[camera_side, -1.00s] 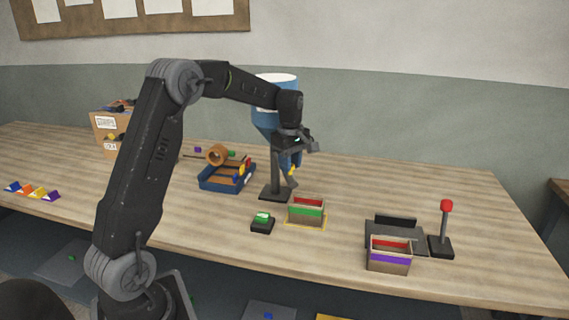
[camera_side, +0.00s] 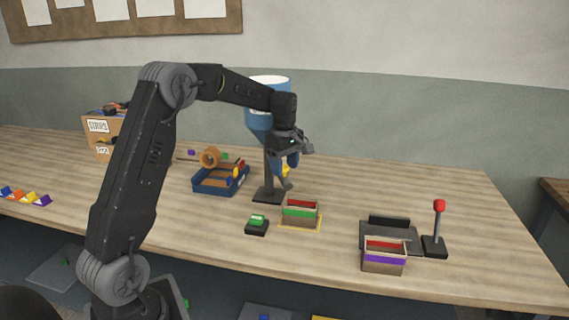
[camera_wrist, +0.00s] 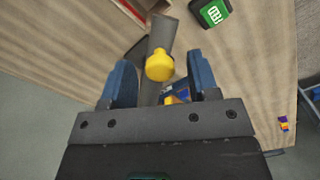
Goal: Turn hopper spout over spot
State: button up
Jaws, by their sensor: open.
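The blue hopper (camera_side: 262,118) with a white rim stands on a dark post and base, partly hidden by my arm. Its grey spout (camera_side: 284,184) slants down toward the front right and also shows in the wrist view (camera_wrist: 163,34). A yellow knob (camera_wrist: 159,66) sits on the spout. My gripper (camera_side: 288,164) is open, with its blue fingers on either side of the knob; a gap shows on both sides in the wrist view. The yellow-outlined spot (camera_side: 288,226) lies on the table, and a green-striped box (camera_side: 300,214) with a red interior stands on it.
A green button (camera_side: 257,221) is left of the spot. A blue tray (camera_side: 215,184) holds loose parts behind it. At right are a purple-striped box (camera_side: 384,261), a dark grey platform (camera_side: 390,233) and a red-topped lever (camera_side: 437,225). Table between is clear.

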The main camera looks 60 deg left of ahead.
jog(key=shift+r, duration=0.15)
notch_tip(320, 180, up, 14)
jog(key=shift+f, duration=0.2)
jog(key=shift+c, duration=0.3)
